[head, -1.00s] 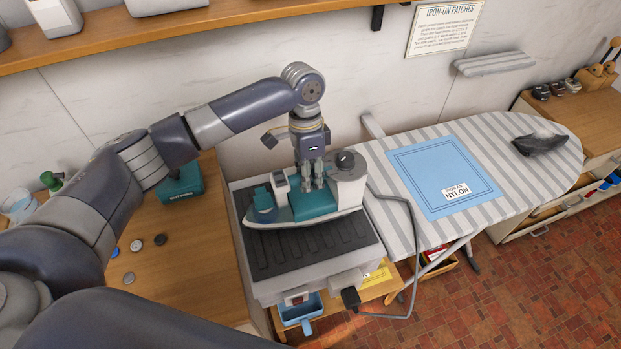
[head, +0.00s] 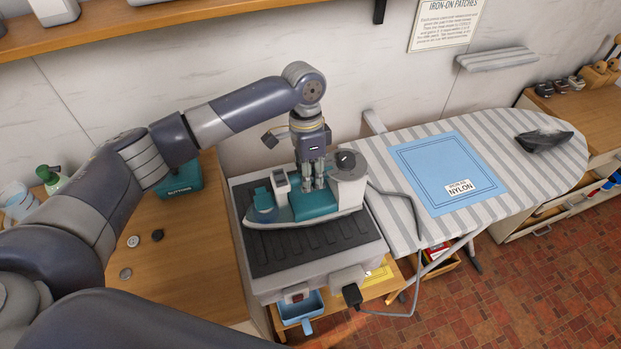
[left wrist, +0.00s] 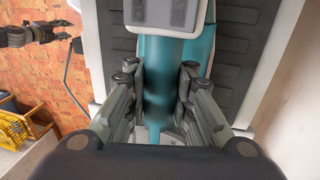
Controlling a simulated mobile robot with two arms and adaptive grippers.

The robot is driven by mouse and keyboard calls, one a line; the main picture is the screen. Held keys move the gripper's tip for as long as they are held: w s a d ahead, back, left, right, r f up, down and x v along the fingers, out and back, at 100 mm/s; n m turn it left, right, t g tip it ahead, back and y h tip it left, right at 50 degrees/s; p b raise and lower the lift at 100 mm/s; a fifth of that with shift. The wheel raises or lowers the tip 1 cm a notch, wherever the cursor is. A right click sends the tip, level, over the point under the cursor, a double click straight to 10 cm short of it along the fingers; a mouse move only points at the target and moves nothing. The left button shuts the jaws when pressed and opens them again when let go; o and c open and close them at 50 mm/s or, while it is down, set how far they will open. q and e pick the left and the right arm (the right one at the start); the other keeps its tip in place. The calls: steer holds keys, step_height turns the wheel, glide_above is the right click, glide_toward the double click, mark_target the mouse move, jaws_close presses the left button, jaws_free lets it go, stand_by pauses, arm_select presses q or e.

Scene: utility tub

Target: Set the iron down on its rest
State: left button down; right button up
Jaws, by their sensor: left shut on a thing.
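The iron (head: 307,207), teal with a grey-white body, is level over the dark ribbed rest (head: 310,252) on the grey station. Its sole lies very close to the rest; I cannot tell whether it touches. My left gripper (head: 313,186) comes down from above and is shut on the iron's teal handle. In the left wrist view the handle (left wrist: 158,90) runs between the two fingers (left wrist: 158,88), with the ribbed rest on both sides. My right gripper (left wrist: 62,31) shows small at the upper left there, with its fingers apart and empty, away from the iron.
A grey cord (head: 412,290) loops at the station's right. A teal box (head: 182,182) and buttons (head: 133,241) are on the wooden table at left.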

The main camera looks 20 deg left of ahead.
arm_select(q)
steer(key=shift+f, duration=0.15)
arm_select(e)
steer(key=shift+s, duration=0.2)
arm_select(q)
steer(key=c, duration=1.4)
jaws_free()
steer(key=shift+o, duration=0.5)
steer(key=shift+s, duration=0.1)
arm_select(e)
steer(key=shift+s+a, duration=0.1)
